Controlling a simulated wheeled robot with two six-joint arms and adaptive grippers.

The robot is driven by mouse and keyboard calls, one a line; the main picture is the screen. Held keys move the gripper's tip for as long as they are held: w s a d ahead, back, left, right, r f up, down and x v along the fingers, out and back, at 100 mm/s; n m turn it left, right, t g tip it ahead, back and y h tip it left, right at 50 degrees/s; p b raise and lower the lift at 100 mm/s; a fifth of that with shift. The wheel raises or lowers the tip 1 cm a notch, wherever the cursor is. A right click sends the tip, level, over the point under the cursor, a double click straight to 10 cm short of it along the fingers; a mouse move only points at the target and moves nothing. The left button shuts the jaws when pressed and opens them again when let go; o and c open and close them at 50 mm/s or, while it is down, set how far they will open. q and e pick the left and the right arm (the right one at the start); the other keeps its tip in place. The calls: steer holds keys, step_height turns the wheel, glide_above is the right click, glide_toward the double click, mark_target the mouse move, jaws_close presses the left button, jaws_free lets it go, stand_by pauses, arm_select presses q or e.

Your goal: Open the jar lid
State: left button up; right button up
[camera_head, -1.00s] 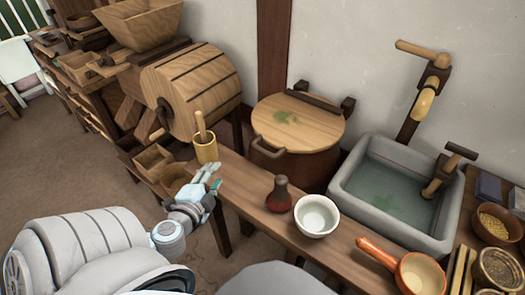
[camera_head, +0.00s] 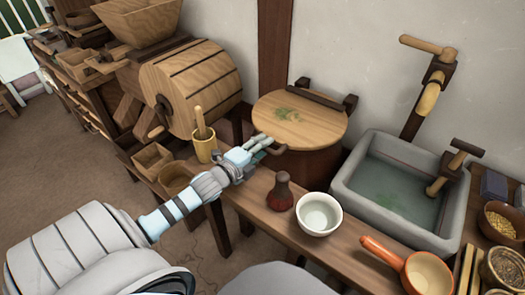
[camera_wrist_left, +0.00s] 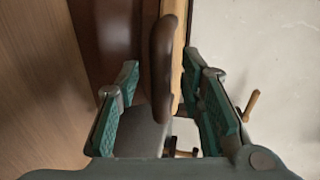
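A large dark brown jar (camera_head: 303,165) stands behind the wooden bench, against the wall. Its round pale wooden lid (camera_head: 298,122) lies flat on top, shut, with a dark hinge bar at the back and a green mark. A dark curved handle (camera_head: 277,150) sticks out at the lid's front left edge. My left gripper (camera_head: 262,144) reaches over the bench to this handle. In the left wrist view, my left gripper (camera_wrist_left: 165,95) is open, with its teal fingers either side of the dark handle (camera_wrist_left: 158,60); I see gaps between. My right gripper is out of view.
On the bench stand a yellow cup with a pestle (camera_head: 204,143), a dark red flask (camera_head: 280,192), a white bowl (camera_head: 319,214) and an orange-handled pan (camera_head: 428,275). A grey stone sink (camera_head: 365,205) is right of the jar. A wooden drum (camera_head: 195,88) stands left.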

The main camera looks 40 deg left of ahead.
arm_select(q)
steer(key=shift+w+f, duration=0.1)
steer(key=shift+w, duration=0.25)
jaws_close()
